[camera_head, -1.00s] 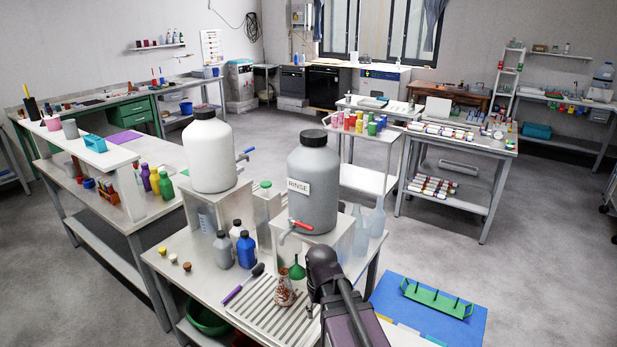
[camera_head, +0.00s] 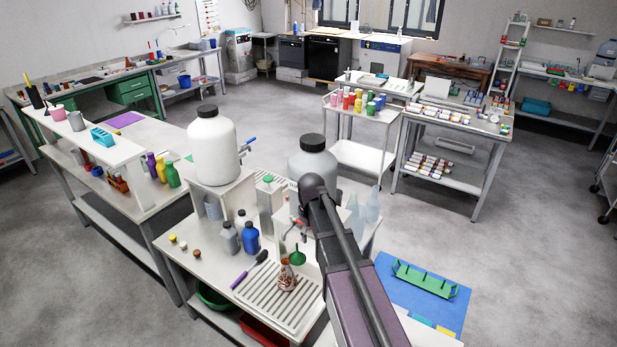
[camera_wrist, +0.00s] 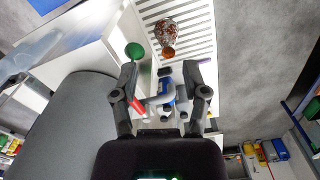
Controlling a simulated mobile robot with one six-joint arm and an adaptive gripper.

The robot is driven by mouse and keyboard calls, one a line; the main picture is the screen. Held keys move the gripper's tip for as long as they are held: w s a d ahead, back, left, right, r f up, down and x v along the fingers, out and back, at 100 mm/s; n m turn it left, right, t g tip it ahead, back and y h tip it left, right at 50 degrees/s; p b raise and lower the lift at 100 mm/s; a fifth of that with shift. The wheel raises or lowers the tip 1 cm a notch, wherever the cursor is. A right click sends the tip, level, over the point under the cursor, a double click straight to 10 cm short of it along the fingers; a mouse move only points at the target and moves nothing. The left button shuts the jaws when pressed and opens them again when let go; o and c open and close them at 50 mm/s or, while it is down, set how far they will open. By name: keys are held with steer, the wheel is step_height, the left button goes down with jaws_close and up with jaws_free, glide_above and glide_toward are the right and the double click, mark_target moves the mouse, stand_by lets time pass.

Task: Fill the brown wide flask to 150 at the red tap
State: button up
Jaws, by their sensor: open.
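The brown flask (camera_head: 287,276), with pale markings, stands upright on the slatted drip tray (camera_head: 256,294); it also shows in the wrist view (camera_wrist: 165,32). The red tap (camera_head: 299,222) is on the front of the grey tank (camera_head: 313,157), partly hidden by my arm in the head view. Its red handle (camera_wrist: 138,106) shows in the wrist view between my fingers, near the left one. My gripper (camera_wrist: 160,71) is open around the tap area; I cannot tell whether it touches the handle. The flask is beyond the fingertips in that view.
A green funnel (camera_head: 298,257) is close beside the flask.

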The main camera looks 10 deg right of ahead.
steer(key=w+r+n+p, duration=0.3)
steer(key=w+r+p, duration=0.6)
steer(key=r, duration=0.1)
steer(key=shift+w+d+r, duration=0.15)
steer(key=shift+d+r, duration=0.15)
steer(key=shift+f, duration=0.15)
step_height(320, 180, down, 14)
steer(key=b, duration=1.3)
steer(key=shift+r, duration=0.25)
jaws_close()
